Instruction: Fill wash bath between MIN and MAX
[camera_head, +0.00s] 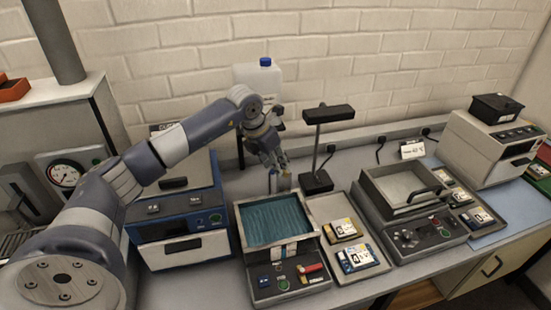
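The wash bath (259,238) is a dark-framed tank on the bench in the middle, with blue-green water (275,219) in its basin. A small label with red marking (283,251) sits on its front; the MIN and MAX marks are too small to read. A white jug with a blue cap (262,84) stands behind, against the wall. My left gripper (276,165) points down just behind the bath's back edge. A small pale bluish object (279,183) is right below its fingers; I cannot tell whether they grip it. My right gripper is not in view.
A blue box unit (184,228) stands left of the bath. A tray (328,207) with small labelled packs and a black lamp-like stand (318,180) are to its right.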

